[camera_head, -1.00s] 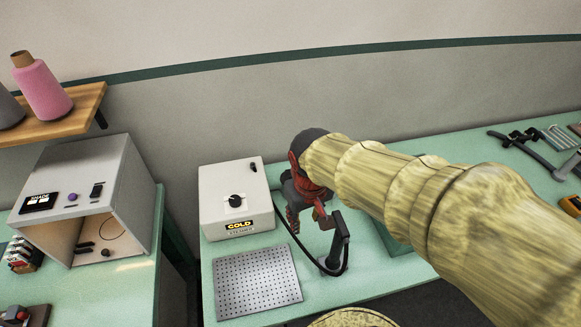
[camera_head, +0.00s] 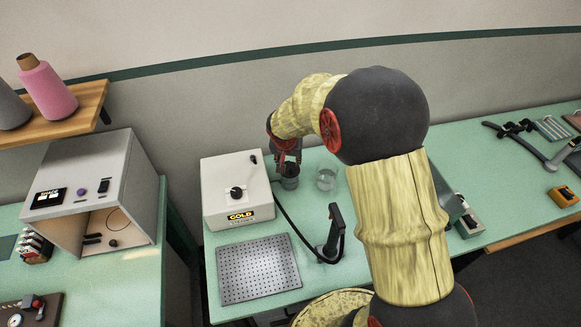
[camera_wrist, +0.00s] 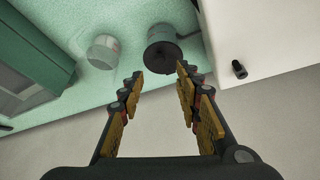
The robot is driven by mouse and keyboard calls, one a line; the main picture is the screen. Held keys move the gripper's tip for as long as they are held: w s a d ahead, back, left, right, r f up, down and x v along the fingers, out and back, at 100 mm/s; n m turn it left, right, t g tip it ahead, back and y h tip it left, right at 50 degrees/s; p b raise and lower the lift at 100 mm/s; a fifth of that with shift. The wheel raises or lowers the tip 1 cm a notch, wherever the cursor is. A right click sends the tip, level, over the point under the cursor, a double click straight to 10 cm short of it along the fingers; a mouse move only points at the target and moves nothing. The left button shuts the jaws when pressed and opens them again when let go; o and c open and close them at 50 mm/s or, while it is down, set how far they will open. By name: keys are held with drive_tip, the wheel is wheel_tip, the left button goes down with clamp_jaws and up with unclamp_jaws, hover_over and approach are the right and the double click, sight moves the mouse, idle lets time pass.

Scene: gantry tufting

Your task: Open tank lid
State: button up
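A small grey cylinder with a dark round top (camera_wrist: 165,50) stands on the green bench beside the white box. It looks like the tank with its lid, though no label shows on it. In the head view the cylinder (camera_head: 290,182) is partly hidden beneath my gripper (camera_head: 287,160). In the wrist view my gripper (camera_wrist: 161,71) is open and empty, with the dark top just beyond and between its fingertips. I cannot tell whether a finger touches it. The dark top appears seated on the cylinder.
The white steamer box (camera_head: 221,182) with a knob stands close left of the cylinder, with a black peg (camera_wrist: 239,70) on top. A clear cup (camera_head: 326,179) stands to its right. A perforated plate (camera_head: 258,269) and a black upright handle (camera_head: 334,230) with a cable are nearer.

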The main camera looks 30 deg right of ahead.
sight(291, 169)
drive_tip(key=x, duration=0.7)
drive_tip(key=shift+f, duration=0.3)
drive_tip(key=c, duration=0.8)
clamp_jaws()
